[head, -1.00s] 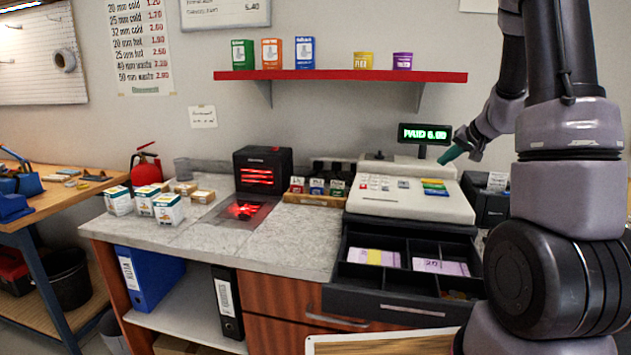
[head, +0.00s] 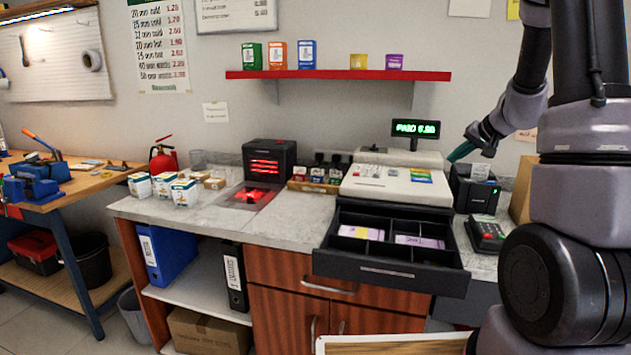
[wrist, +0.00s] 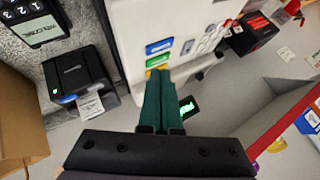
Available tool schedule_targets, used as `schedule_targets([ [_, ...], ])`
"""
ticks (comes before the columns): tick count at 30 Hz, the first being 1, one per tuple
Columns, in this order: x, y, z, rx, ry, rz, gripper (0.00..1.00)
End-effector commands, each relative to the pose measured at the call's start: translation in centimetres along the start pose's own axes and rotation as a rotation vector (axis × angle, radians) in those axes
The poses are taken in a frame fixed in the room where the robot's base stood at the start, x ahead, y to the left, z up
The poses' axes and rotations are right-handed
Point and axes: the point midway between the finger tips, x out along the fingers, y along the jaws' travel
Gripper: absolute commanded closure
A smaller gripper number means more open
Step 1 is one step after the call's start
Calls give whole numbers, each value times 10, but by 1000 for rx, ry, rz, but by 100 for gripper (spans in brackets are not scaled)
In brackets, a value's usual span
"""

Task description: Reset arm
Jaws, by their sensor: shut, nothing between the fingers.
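My gripper (head: 461,151) is held in the air at the right of the cash register (head: 398,184), near its back right corner. In the wrist view my gripper (wrist: 160,103) shows two green fingers pressed together with nothing between them. The register's coloured keys (wrist: 158,54) lie beyond the fingertips in that view. The cash drawer (head: 392,254) stands open with banknotes (head: 362,233) in its compartments. The green display (head: 415,128) reads PAID with an amount that is hard to read.
A receipt printer (head: 474,187) and a card terminal (head: 486,234) stand right of the register. A red shelf (head: 340,75) with tins runs along the wall. A scanner (head: 268,165), small boxes (head: 184,192) and a fire extinguisher (head: 163,158) are to the left.

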Motion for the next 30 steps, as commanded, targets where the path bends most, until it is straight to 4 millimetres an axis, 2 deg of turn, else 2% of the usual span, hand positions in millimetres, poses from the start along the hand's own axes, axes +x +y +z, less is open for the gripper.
schedule_targets([
  [8, -28, -39, 15, 5, -36, -49, 100],
  [14, -62, -81, 38, 2, -86, -90, 100],
  [17, -86, -104, 57, -6, -118, -104, 100],
  [21, -133, -138, 96, -30, -167, -101, 100],
  [23, -154, -149, 116, -43, -182, -85, 100],
  [27, -198, -159, 159, -74, -189, -19, 100],
  [30, -224, -157, 184, -90, -167, 42, 100],
])
